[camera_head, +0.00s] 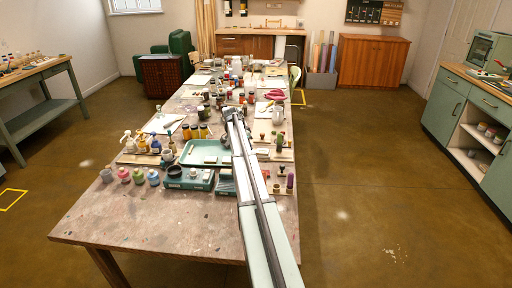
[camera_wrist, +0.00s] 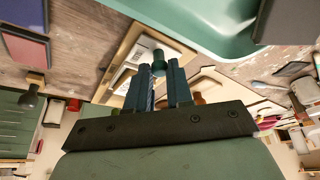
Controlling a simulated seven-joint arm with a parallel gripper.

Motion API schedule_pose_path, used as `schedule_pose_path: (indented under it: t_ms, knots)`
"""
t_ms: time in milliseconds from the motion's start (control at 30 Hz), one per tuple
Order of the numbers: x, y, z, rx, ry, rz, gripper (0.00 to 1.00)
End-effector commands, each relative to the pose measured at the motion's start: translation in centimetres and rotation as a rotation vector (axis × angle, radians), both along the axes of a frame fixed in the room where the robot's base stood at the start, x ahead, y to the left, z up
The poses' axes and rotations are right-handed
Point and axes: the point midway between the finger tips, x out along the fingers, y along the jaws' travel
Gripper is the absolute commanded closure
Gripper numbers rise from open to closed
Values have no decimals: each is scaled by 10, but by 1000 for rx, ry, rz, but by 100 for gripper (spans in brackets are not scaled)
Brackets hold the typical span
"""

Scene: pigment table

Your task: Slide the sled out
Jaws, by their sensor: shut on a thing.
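The fingers are shut on the knob. Behind it lies a pale wooden frame with a light panel (camera_wrist: 122,48), which may be the sled; the knob seems to belong to it, but the fingers and wrist hide the join. In the head view my gripper (camera_head: 231,114) is small at the far end of my arm, above the middle of the table, and its fingers and the knob cannot be made out.
A teal tray (camera_head: 187,154) lies left of my arm on the long table (camera_head: 130,213); its curved rim (camera_wrist: 215,48) is close by in the wrist view. Bottles and jars (camera_head: 162,143) crowd the left side. Small stamps (camera_head: 283,181) stand to the right. The front left tabletop is clear.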

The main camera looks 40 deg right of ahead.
Motion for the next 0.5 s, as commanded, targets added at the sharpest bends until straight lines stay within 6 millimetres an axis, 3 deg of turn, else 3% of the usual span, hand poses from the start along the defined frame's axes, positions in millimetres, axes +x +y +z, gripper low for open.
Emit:
schedule_pose_path:
  t_ms: [300,333,500]
  knots:
    - [5,4,1,2,-7,3,100]
    - [5,4,1,3,-7,3,77]
    - [5,4,0,2,-6,3,61]
